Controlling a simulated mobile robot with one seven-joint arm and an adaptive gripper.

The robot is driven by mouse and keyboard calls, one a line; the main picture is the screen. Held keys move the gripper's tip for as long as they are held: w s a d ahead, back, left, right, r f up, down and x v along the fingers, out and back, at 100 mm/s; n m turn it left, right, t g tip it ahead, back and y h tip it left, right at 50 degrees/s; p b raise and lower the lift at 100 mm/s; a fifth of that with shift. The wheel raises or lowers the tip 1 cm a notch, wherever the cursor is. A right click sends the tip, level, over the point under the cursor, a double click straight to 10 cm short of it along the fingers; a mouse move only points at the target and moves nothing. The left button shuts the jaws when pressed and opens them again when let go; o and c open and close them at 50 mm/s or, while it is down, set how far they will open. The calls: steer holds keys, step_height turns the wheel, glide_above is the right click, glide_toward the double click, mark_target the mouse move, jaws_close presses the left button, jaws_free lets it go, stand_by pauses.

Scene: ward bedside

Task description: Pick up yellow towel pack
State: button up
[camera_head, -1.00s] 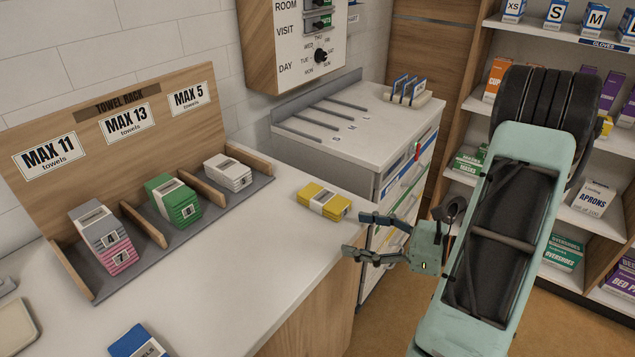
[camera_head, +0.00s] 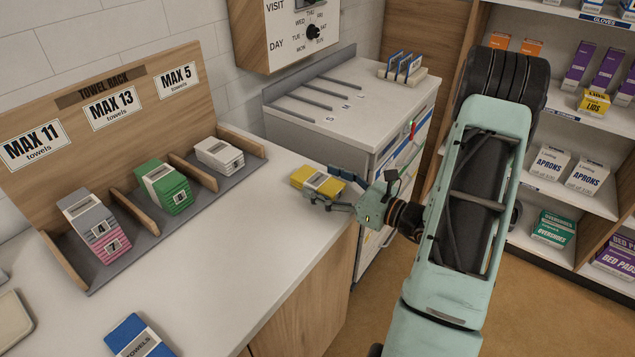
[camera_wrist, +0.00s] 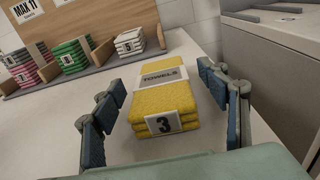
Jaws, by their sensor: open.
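The yellow towel pack (camera_head: 317,182) lies flat on the white counter near its right edge. It has a white band marked "TOWELS" and a "3" on its near end, as the wrist view shows (camera_wrist: 165,98). My gripper (camera_head: 333,188) is open at the pack. In the wrist view, the blue-padded fingers of my gripper (camera_wrist: 166,107) stand on either side of the pack, with a visible gap on each side. In the head view the near finger hides part of the pack's front side.
The towel rack (camera_head: 165,225) stands on the counter to the left, holding a grey-and-pink stack (camera_head: 95,225), a green pack (camera_head: 165,187) and a white pack (camera_head: 219,156). A blue towel pack (camera_head: 138,337) lies at the front. A drawer cabinet (camera_head: 350,95) stands behind.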

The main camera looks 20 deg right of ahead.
steer(key=shift+x, duration=1.05)
steer(key=shift+d, duration=0.1)
steer(key=c, duration=1.3)
steer(key=shift+r, duration=0.15)
